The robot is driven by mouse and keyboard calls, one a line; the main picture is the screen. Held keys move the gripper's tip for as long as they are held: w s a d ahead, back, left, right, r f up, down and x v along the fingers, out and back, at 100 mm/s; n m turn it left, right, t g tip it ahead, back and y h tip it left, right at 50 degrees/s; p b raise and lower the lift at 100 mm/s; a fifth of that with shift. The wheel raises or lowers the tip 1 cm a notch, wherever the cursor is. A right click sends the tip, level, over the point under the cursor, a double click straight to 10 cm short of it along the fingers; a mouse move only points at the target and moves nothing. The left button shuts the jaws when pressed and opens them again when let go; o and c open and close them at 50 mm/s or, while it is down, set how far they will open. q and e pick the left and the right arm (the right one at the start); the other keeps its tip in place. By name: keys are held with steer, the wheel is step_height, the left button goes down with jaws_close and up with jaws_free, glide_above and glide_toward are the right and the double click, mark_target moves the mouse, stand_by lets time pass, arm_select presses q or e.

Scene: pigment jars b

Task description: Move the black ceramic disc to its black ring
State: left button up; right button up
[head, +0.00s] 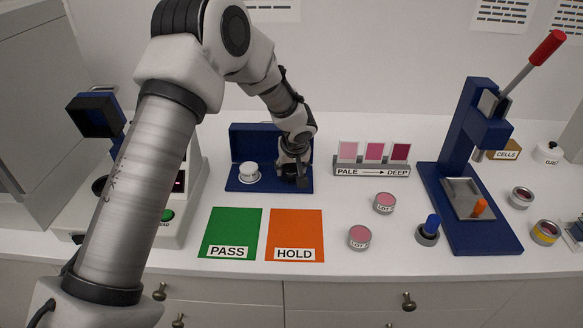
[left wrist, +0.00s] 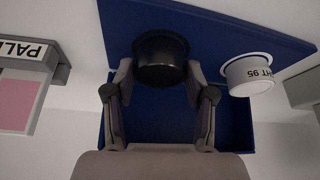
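The black ceramic disc (left wrist: 160,57) sits between the two fingertips of my left gripper (left wrist: 159,72) in the left wrist view. The fingertips meet its sides, and it is at the blue case; I cannot tell whether it is lifted. In the head view my left gripper (head: 292,176) points down over the right half of the open blue case (head: 240,186), and its fingers hide the disc. A white disc (head: 249,171) stands in the left half of the case, and shows in the left wrist view (left wrist: 250,77). My right gripper is not in view.
A pale instrument (head: 188,205) stands at the left, partly behind my arm. Green PASS (head: 231,228) and orange HOLD (head: 296,228) mats lie in front of the case. A swatch stand (head: 371,171), pink jars (head: 384,203) and a blue press (head: 478,238) are to the right.

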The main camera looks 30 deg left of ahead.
arm_select(q)
steer(key=shift+o, duration=1.1)
steer(key=shift+r+p, duration=0.2)
steer(key=shift+p, duration=0.1)
steer(key=b+v, duration=0.1)
steer(key=v, duration=1.1)
